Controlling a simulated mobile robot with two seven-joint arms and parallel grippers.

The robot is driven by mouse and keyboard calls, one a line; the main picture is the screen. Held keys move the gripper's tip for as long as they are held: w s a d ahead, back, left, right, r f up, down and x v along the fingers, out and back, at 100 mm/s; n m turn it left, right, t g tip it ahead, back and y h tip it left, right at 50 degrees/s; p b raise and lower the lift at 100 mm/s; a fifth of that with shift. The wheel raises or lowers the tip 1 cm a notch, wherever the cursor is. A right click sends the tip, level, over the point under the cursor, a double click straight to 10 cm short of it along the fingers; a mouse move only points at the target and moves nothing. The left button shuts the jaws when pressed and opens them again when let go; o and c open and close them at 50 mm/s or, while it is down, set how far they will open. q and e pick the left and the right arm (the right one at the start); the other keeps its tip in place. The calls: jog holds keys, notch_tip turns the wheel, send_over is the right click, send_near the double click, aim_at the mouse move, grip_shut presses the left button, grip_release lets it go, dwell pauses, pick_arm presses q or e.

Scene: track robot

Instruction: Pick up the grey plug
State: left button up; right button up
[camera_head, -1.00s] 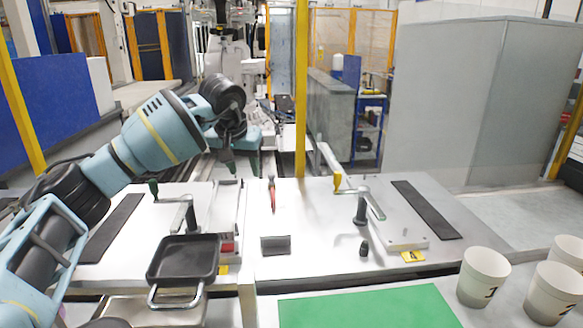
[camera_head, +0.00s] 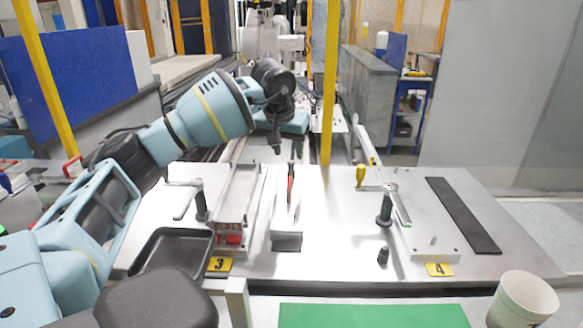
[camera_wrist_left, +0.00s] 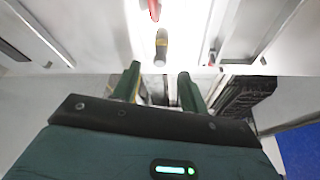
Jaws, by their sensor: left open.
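A small dark grey upright piece (camera_head: 383,256), which looks like the plug, stands on the white table right of centre in the head view. I cannot be sure it is the plug. My left gripper (camera_head: 287,150) is open and empty near the table's far edge, well behind and left of that piece. In the left wrist view, the open fingers (camera_wrist_left: 159,75) point toward a tool handle (camera_wrist_left: 161,48) with a red part beyond it, apart from the fingers. In the head view this red tool (camera_head: 290,183) lies below the gripper. My right gripper is not in view.
A crank-handled fixture (camera_head: 384,205) stands behind the dark piece, and a yellow "4" label (camera_head: 439,269) lies to its right. A metal rail fixture (camera_head: 238,200) and black tray (camera_head: 180,245) are left. A green mat (camera_head: 375,316) and white cup (camera_head: 524,297) are in front.

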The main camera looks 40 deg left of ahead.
aim_at(290, 162)
pick_arm(q)
jog(key=shift+x, duration=2.55)
grip_shut()
